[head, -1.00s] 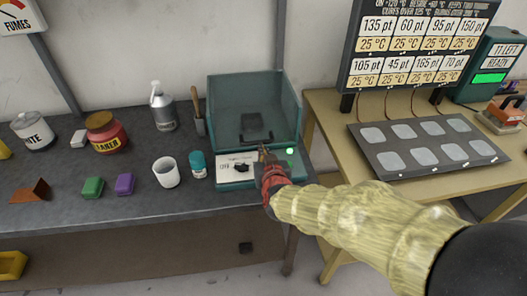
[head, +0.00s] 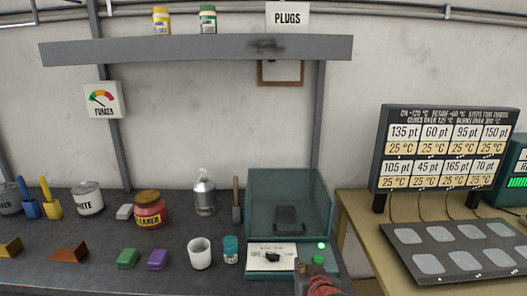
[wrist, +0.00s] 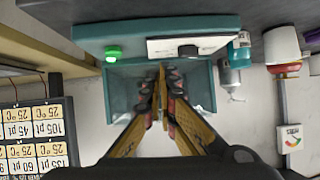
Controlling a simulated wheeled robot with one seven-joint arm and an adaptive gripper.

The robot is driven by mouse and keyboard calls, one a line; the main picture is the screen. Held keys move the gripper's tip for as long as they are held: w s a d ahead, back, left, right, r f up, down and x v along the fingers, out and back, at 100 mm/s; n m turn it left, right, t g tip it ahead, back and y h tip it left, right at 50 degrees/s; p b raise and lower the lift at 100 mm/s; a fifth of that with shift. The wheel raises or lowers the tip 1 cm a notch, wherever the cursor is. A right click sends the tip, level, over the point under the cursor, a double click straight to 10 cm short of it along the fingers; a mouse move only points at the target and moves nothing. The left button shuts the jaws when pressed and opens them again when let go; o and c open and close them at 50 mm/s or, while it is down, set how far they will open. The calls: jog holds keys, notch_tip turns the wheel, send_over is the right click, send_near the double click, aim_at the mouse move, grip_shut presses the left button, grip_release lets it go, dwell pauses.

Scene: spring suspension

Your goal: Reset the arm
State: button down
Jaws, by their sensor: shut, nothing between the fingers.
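My gripper (head: 318,280) is at the bottom edge of the head view, in front of the teal machine (head: 335,271). Only its red and dark front part shows there; the rest of my arm is out of frame. In the wrist view, my gripper's two fingers (wrist: 162,70) meet at the tips, shut and empty. They overlap the machine's teal-walled bay (wrist: 205,88) in that picture; I cannot tell how far apart they are. The machine has a white panel with a black knob (head: 272,257) and a lit green lamp (head: 321,246). A dark block (head: 288,218) is inside its bay.
A white cup (head: 200,253) and a teal-capped jar (head: 231,250) stand left of the machine. Green (head: 128,258) and purple (head: 157,259) blocks lie farther left. A panel of grey pads (head: 450,250) lies on the right table. A shelf (head: 190,49) hangs above.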

jog(key=s+d+r+g+p, duration=0.1)
jog(key=s+d+r+g, duration=0.1)
jog(key=s, duration=0.6)
jog(key=s+d+r+g+p, duration=0.2)
jog(key=s+d+r, duration=0.1)
jog(key=s, duration=0.6)
jog(key=s+d+r+g+h+p, duration=0.1)
jog(key=s+d+r+g, duration=0.1)
jog(key=s, duration=0.7)
notch_tip(320, 180, up, 2)
jog(key=shift+s+d+r+p, duration=0.2)
jog(key=shift+d+p, duration=0.15)
jog(key=shift+d, duration=0.2)
